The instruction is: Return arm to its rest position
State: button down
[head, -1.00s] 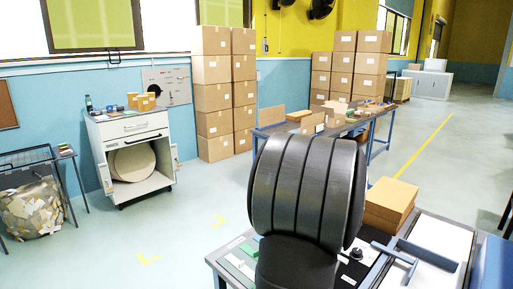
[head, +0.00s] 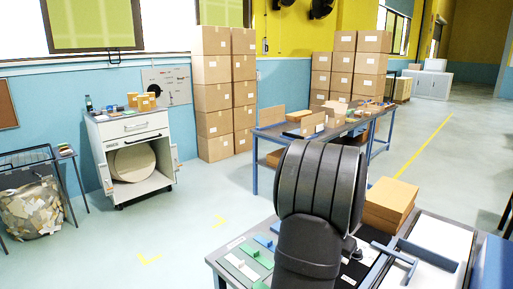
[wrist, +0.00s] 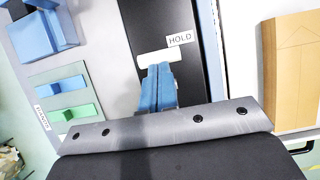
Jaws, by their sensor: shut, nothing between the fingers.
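My gripper (wrist: 157,72) shows in the wrist view as two blue fingers pressed together, shut and empty. They point at a black strip with a HOLD label (wrist: 180,39), and a small white block (wrist: 155,56) lies just beyond their tips. I cannot tell how high the fingers are above it. In the head view my dark arm stands over the near bench (head: 228,262) and hides the gripper.
Blue and green blocks (wrist: 62,94) lie left of the gripper on the grey panel. Cardboard (head: 388,203) is stacked at the right of the bench, beside a blue-grey handle (head: 408,255). A long worktable (head: 262,140) stands behind. Open floor lies left.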

jog(key=s+a+r, duration=0.7)
jog(key=r, duration=0.4)
jog(key=w+d, duration=1)
jog(key=shift+d+r+t+h, duration=0.25)
jog(key=shift+d+t+h, duration=0.05)
jog(key=shift+d, duration=0.1)
dwell(0.9)
